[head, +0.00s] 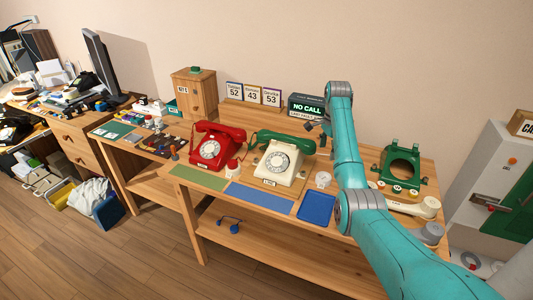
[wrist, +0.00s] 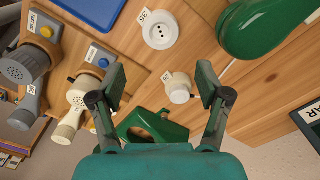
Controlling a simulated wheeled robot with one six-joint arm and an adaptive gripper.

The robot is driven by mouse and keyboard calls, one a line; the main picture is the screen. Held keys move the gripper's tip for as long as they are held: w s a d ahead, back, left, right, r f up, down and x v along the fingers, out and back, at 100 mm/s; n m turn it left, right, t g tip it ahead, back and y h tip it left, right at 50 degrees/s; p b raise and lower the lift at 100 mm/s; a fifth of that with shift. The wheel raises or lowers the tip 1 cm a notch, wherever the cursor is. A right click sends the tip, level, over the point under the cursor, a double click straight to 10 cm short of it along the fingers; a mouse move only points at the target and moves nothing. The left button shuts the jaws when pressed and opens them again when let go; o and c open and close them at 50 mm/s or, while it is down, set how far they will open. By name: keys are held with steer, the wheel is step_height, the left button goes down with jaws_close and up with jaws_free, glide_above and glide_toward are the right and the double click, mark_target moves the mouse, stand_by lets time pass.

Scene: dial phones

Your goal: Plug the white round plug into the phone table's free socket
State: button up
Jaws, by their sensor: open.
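The white round plug (wrist: 179,88), with a small label beside it, is in the wrist view, between my gripper's fingers but nearer the right one. My gripper (wrist: 162,82) is open, and its fingers are apart from the plug. A white round socket (wrist: 159,30) with two visible holes and a label lies farther up in the wrist view. In the head view the socket (head: 323,178) sits on the phone table (head: 281,221), just behind the blue tray. In the head view I cannot make out the plug, and my arm covers part of that area.
A green handset (wrist: 258,27) lies right of the socket, and a green phone housing (wrist: 160,130) shows below the plug. Grey (wrist: 28,65) and cream (wrist: 88,92) handsets lie at left. A red phone (head: 212,148) and cream phone (head: 279,162) stand on the table, near the blue tray (head: 318,207).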

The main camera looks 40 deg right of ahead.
steer(key=shift+w+a+f+n+t+h, duration=0.45)
steer(key=shift+w+a+n+t, duration=0.3)
steer(key=shift+w+a+n, duration=1.4)
steer(key=shift+w+a+f+n+t+h, duration=0.45)
steer(key=shift+w+a+n+t, duration=0.5)
steer(key=shift+w+a, duration=2.25)
steer(key=shift+w+a+f+n+t+h, duration=0.55)
steer(key=shift+w+a+n, duration=1.25)
steer(key=shift+w, duration=1.6)
steer(key=shift+a+r, duration=0.1)
steer(key=shift+a, duration=0.05)
